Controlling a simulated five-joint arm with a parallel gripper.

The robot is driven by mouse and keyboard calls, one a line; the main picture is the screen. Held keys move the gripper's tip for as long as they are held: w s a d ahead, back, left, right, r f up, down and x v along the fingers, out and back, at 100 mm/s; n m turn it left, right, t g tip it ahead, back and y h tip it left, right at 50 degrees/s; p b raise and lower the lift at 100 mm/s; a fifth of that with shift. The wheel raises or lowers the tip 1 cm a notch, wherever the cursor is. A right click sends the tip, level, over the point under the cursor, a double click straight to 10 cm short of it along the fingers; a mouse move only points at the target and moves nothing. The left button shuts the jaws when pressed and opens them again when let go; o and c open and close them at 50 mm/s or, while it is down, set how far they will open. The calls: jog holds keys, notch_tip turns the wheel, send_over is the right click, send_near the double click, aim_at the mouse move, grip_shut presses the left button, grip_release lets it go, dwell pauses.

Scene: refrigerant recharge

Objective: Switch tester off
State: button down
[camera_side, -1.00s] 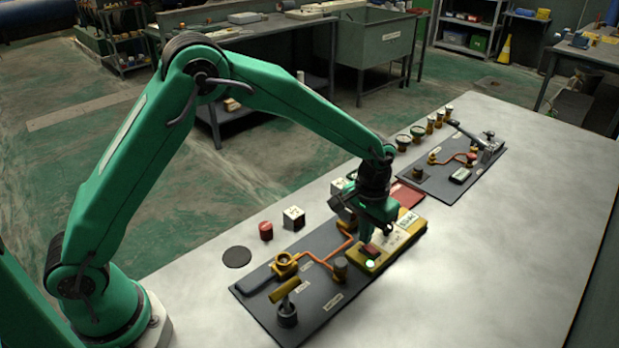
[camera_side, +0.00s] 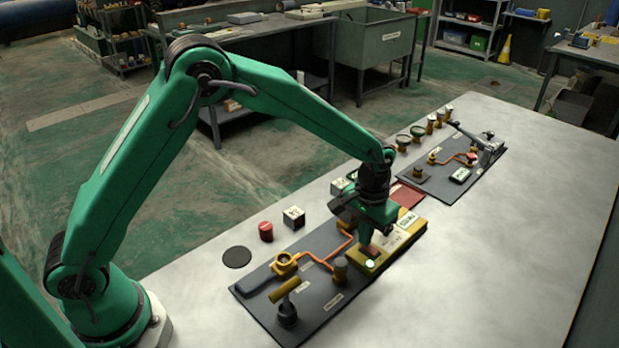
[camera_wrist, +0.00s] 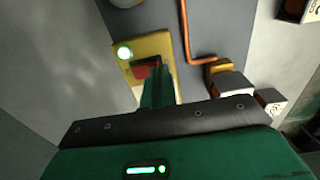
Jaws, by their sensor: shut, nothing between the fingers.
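The tester (camera_side: 406,246) is a yellow box at the right end of the near dark board. It has a red switch (camera_side: 374,251) and a lit green lamp (camera_side: 370,264) at its near end. In the wrist view the tester (camera_wrist: 158,44) shows its bright green lamp (camera_wrist: 124,53) and the red switch (camera_wrist: 142,71). My gripper (camera_side: 365,241) is shut and empty, pointing down with its tips at the switch. In the wrist view the gripper (camera_wrist: 152,72) covers part of the switch. I cannot tell whether the tips touch it.
The near board (camera_side: 325,307) carries an orange pipe (camera_side: 318,259), a brass fitting and a yellow-handled valve (camera_side: 285,290). A second board (camera_side: 440,186) with fittings lies farther back. The right table side is clear.

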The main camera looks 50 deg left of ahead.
jog(key=shift+f, duration=0.15)
jog(key=shift+r, duration=2.95)
jog(key=shift+r, duration=0.1)
jog(key=s+a+r+t, duration=0.3)
jog(key=s+a+r, duration=0.75)
jog(key=r, duration=0.35)
jog(key=s+a+t, duration=0.1)
jog(key=s+a, duration=0.2)
jog(key=s, duration=0.4)
jog(key=s+a+t, duration=0.1)
jog(key=s+a, duration=0.2)
jog(key=s, duration=0.5)
jog(key=shift+s+r+t, duration=0.2)
jog(key=shift+r+t, duration=0.05)
jog(key=shift+t, duration=0.05)
